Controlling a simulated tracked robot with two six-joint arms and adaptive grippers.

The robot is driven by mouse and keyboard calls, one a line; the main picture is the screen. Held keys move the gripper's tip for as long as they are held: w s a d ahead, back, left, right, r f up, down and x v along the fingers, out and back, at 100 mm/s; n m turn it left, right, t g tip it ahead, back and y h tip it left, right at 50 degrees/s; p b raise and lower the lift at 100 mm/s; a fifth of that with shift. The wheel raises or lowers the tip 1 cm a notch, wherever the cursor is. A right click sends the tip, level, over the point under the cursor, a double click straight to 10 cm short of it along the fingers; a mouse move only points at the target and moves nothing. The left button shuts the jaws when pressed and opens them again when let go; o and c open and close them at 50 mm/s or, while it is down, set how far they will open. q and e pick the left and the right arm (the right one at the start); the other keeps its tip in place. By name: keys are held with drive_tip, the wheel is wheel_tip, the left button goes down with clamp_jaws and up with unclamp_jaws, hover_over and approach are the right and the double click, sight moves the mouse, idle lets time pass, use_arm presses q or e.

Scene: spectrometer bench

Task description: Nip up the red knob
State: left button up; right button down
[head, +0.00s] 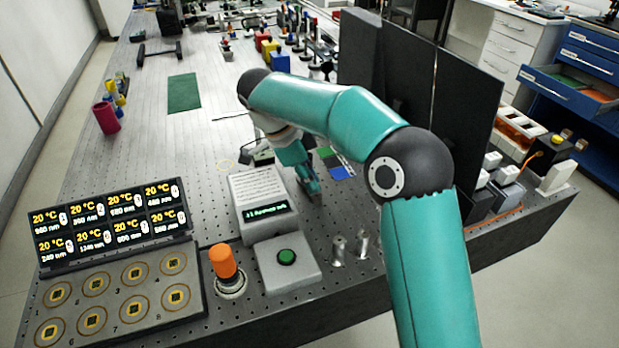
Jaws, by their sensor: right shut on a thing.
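My right arm comes in from the lower right and bends over the bench. My right gripper (311,188) points down at the bench top, just right of a pale box with a green-lit display (264,205). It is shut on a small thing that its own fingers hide. I cannot make out a red knob at the fingertips. An orange capped knob (222,262) stands upright on a round base in front of the pale box, apart from the gripper. My left gripper is not in view.
A grey box with a green button (286,257) stands in front of the display box. Two metal posts (339,250) stand right of it. Dark upright panels (410,85) rise behind my arm. A temperature panel (112,223) fills the near left. The bench's left middle is mostly clear.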

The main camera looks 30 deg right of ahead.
drive_tip(key=shift+w+a, duration=0.1)
drive_tip(key=shift+w, duration=0.05)
drive_tip(key=c, duration=1.1)
unclamp_jaws()
drive_tip(key=shift+v, duration=4)
drive_tip(key=shift+a, duration=0.1)
